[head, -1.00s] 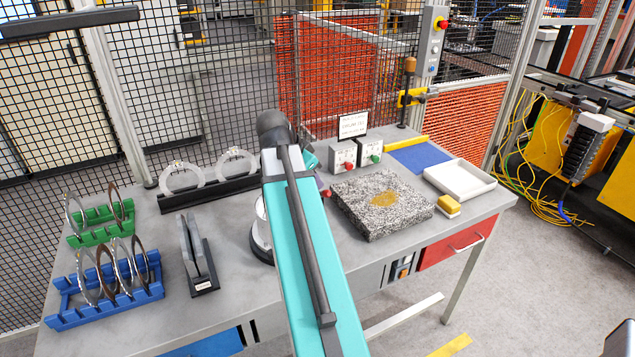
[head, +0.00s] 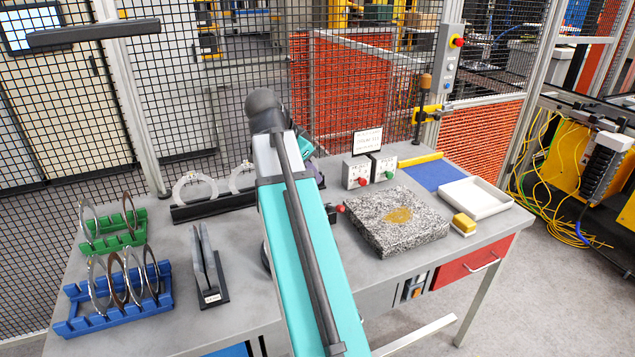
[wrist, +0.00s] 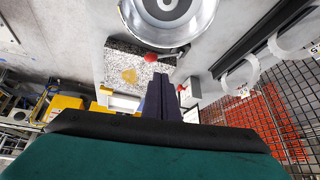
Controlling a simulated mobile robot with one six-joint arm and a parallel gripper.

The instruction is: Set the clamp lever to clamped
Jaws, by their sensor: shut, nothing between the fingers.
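The clamp lever shows as a red ball knob (head: 340,208) just right of my arm in the head view. In the wrist view the red knob (wrist: 151,57) is on a short dark arm beside a round metal fixture (wrist: 170,28). My gripper (wrist: 163,82) shows in the wrist view as two dark fingers pressed together, with nothing between them. In the picture the fingertips are just below the knob; I cannot tell whether they touch it.
A speckled stone plate (head: 385,240) lies right of the lever. Two button boxes (head: 357,172) stand behind it. A white tray (head: 455,207) and a yellow block (head: 463,223) are farther right. Blue (head: 75,322) and green (head: 97,246) racks with rings stand at left.

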